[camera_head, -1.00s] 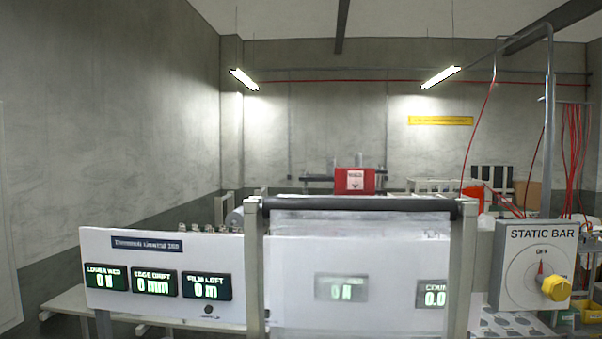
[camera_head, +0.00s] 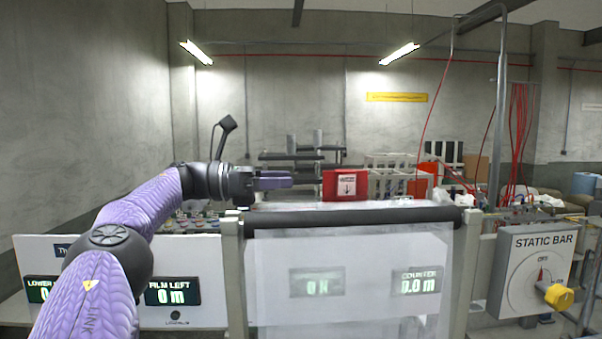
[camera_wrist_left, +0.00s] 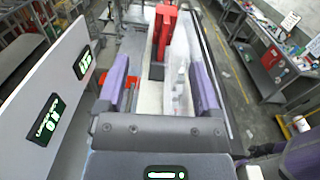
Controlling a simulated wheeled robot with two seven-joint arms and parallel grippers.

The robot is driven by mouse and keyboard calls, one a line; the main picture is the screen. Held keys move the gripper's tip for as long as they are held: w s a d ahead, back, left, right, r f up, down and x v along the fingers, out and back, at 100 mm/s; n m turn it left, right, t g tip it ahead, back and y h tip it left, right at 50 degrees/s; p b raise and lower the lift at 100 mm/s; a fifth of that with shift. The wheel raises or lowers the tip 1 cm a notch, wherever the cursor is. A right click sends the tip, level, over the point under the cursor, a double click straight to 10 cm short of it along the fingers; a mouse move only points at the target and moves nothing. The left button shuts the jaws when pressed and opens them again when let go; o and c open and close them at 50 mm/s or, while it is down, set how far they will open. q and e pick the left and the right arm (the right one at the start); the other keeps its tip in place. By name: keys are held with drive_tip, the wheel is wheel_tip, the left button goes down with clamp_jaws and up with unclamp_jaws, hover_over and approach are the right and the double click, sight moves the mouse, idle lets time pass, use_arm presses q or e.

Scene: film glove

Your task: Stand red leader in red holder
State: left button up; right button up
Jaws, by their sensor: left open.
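A red block-like piece with a white label and dark arrow (camera_head: 345,185) stands upright behind the black roller in the head view. I cannot tell whether it is the leader, the holder or both. In the left wrist view a tall red piece (camera_wrist_left: 163,30) stands ahead, between and beyond the fingers. Smaller red parts (camera_wrist_left: 133,82) show beside the left finger. My left gripper (camera_head: 291,181) has purple fingers and points right toward the labelled red piece, apart from it. In the left wrist view my left gripper (camera_wrist_left: 162,82) is open with nothing between its fingers. My right gripper is out of view.
A black roller (camera_head: 350,217) on a grey frame crosses in front, with translucent film hanging below. A white display panel (camera_head: 215,280) stands at left. Racks and red cables fill the back.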

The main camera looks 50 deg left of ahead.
sight(334, 175)
use_arm(q)
drive_tip(key=shift+w+d+r+m+h, duration=0.25)
drive_tip(key=shift+d+m+h, duration=0.05)
drive_tip(key=shift+d, duration=0.2)
drive_tip(key=shift+w+d, duration=0.1)
drive_tip(key=shift+w, duration=0.1)
drive_tip(key=p+x, duration=0.2)
drive_tip(key=x, duration=0.5)
drive_tip(key=shift+w+d, duration=0.15)
drive_tip(key=shift+d, duration=0.05)
drive_tip(key=shift+w+d+f+p, duration=0.1)
drive_tip(key=shift+w+d+p, duration=0.1)
drive_tip(key=shift+w+p, duration=0.2)
drive_tip(key=shift+s, duration=0.1)
clamp_jaws()
